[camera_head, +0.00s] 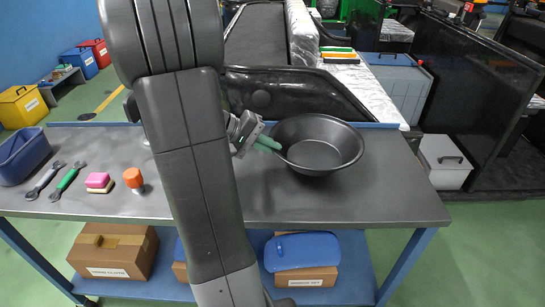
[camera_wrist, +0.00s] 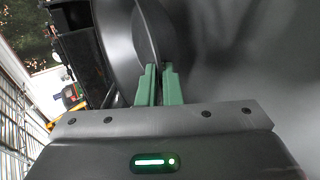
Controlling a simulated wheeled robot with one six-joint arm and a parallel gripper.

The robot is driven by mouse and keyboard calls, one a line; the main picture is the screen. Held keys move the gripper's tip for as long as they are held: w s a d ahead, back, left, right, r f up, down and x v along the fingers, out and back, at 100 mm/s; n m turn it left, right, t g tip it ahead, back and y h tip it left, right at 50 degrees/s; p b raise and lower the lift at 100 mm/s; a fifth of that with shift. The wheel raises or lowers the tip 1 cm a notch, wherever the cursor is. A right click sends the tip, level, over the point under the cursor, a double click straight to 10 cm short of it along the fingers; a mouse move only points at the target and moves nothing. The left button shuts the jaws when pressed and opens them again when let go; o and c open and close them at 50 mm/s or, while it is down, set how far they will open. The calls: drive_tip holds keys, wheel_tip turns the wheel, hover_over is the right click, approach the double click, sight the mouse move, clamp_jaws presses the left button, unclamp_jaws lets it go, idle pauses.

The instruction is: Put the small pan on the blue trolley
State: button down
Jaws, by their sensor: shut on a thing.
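The small pan (camera_head: 322,152) is a dark, round, open bowl shape over the right half of the blue trolley's grey top (camera_head: 400,195). It looks roughly level; I cannot tell whether it rests on the top or hangs just above it. My gripper (camera_head: 270,144) reaches its left rim from the left. In the wrist view the two green fingers (camera_wrist: 160,82) are shut on the rim of the pan (camera_wrist: 122,45). My arm hides the middle of the trolley top.
On the trolley's left are a blue bin (camera_head: 22,157), wrenches (camera_head: 68,180), a pink sponge (camera_head: 99,182) and an orange-topped item (camera_head: 134,179). Cardboard boxes (camera_head: 113,252) and a blue lid (camera_head: 302,251) sit on the lower shelf. The top's front right is clear.

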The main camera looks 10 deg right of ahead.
wheel_tip(320, 180, down, 3)
drive_tip(key=shift+f, duration=0.1)
drive_tip(key=shift+b, duration=0.3)
drive_tip(key=c, duration=2)
unclamp_jaws()
drive_tip(key=shift+f, duration=0.1)
drive_tip(key=shift+c, duration=0.2)
drive_tip(key=o, duration=0.4)
drive_tip(key=shift+o, duration=0.2)
drive_tip(key=shift+a+r, duration=0.1)
drive_tip(key=shift+r, duration=0.2)
drive_tip(key=p+v, duration=0.1)
drive_tip(key=v, duration=1)
drive_tip(key=shift+a+r+p, duration=0.2)
drive_tip(key=shift+a+p, duration=0.1)
